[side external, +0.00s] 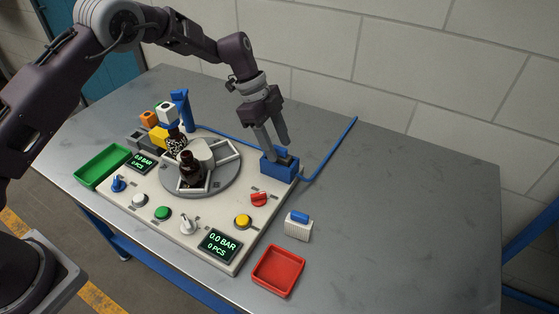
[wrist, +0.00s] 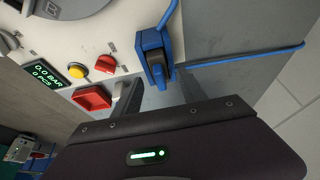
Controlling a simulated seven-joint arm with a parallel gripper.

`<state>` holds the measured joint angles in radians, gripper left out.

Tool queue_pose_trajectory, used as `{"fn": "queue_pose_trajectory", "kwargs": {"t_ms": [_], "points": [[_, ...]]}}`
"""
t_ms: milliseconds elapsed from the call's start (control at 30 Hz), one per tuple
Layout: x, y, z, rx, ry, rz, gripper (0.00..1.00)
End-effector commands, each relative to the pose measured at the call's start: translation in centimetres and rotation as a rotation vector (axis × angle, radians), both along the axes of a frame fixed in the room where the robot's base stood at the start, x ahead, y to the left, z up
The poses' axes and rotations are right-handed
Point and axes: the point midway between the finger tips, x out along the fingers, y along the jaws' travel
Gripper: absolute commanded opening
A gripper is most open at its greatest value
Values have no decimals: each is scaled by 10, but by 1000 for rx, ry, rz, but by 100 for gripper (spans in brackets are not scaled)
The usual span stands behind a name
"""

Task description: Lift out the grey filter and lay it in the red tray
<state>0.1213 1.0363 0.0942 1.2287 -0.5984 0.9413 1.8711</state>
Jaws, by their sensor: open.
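The blue housing (side external: 279,170) sits at the right corner of the white machine panel. The grey filter (wrist: 152,42) sits in it, showing as a dark grey block with a blue tab (side external: 281,153). My gripper (side external: 275,146) is open, pointing down just above the housing, with its fingertips close to the tab. I cannot tell whether they touch it. In the wrist view, the housing (wrist: 158,72) lies just beyond the two fingers (wrist: 160,94). The red tray (side external: 278,271) is empty on the table at the panel's front right; it also shows in the wrist view (wrist: 92,98).
A white ribbed filter with a blue tab (side external: 298,228) stands on the table between housing and tray. A round turntable (side external: 222,183) carries amber bottles. A red knob (side external: 259,199) and yellow button (side external: 243,221) are near the housing. A blue hose (side external: 334,150) runs behind it. The table's right side is clear.

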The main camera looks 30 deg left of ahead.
Motion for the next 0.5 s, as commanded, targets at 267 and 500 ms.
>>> {"fn": "queue_pose_trajectory", "kwargs": {"t_ms": [267, 500], "points": [[1, -8, -17, 0, -3, 0, 49], [1, -8, -17, 0, -3, 1, 18]]}}
